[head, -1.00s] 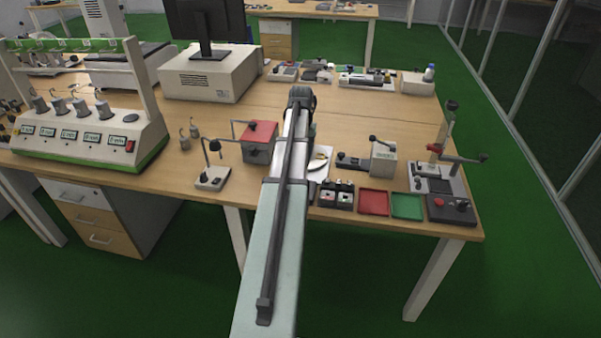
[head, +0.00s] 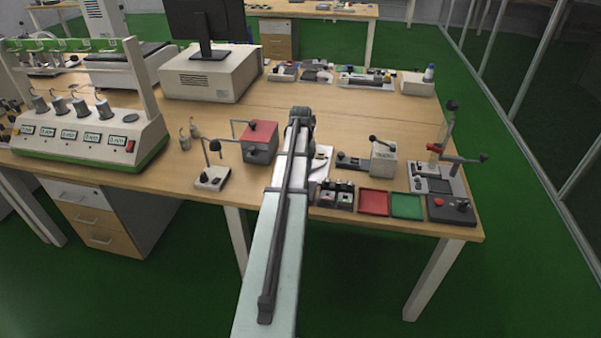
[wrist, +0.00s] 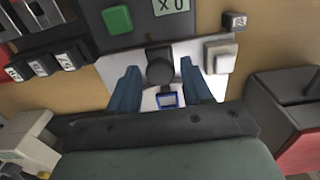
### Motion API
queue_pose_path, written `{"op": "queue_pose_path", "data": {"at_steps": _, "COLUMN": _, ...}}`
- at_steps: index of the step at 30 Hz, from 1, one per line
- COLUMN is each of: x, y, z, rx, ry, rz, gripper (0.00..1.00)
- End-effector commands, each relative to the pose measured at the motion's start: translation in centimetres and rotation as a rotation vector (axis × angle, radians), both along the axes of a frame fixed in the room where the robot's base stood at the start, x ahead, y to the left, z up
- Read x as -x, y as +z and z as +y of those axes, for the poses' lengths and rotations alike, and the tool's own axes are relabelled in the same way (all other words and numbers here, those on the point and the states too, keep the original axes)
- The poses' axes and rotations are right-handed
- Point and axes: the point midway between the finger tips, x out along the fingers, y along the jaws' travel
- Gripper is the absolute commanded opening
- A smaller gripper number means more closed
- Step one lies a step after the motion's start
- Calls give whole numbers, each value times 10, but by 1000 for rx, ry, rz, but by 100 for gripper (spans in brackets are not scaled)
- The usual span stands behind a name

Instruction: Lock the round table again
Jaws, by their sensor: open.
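A black round knob (wrist: 160,66) stands on a pale metal plate (wrist: 187,51) in the wrist view. My gripper (wrist: 163,96) is open, with one dark blue finger on each side of the knob; I cannot tell whether they touch it. A small blue-framed square (wrist: 167,99) shows between the fingers. I cannot make out the round table itself; my gripper and arm cover much of this spot. In the head view, a pale plate edge (head: 323,160) shows right of my arm, and the fingertips are hidden.
A green button (wrist: 117,19) and a display (wrist: 172,6) sit beyond the knob. A red-topped box (head: 259,136) stands close left of my arm. Black labelled blocks (head: 336,194), a red tray (head: 373,202), a green tray (head: 407,206) and a grey device (head: 383,158) are to the right.

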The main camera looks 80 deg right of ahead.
Motion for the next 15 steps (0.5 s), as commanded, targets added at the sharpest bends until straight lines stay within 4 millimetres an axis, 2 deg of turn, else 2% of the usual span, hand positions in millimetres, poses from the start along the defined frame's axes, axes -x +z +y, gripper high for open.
{"op": "queue_pose_path", "data": {"at_steps": 3, "x": 0, "y": 0, "z": 0, "rx": 0, "ry": 0, "rz": 0, "gripper": 47}}
{"op": "queue_pose_path", "data": {"at_steps": 12, "x": 0, "y": 0, "z": 0, "rx": 0, "ry": 0, "rz": 0, "gripper": 19}}
{"op": "queue_pose_path", "data": {"at_steps": 15, "x": 0, "y": 0, "z": -1, "rx": 0, "ry": 0, "rz": 0, "gripper": 19}}
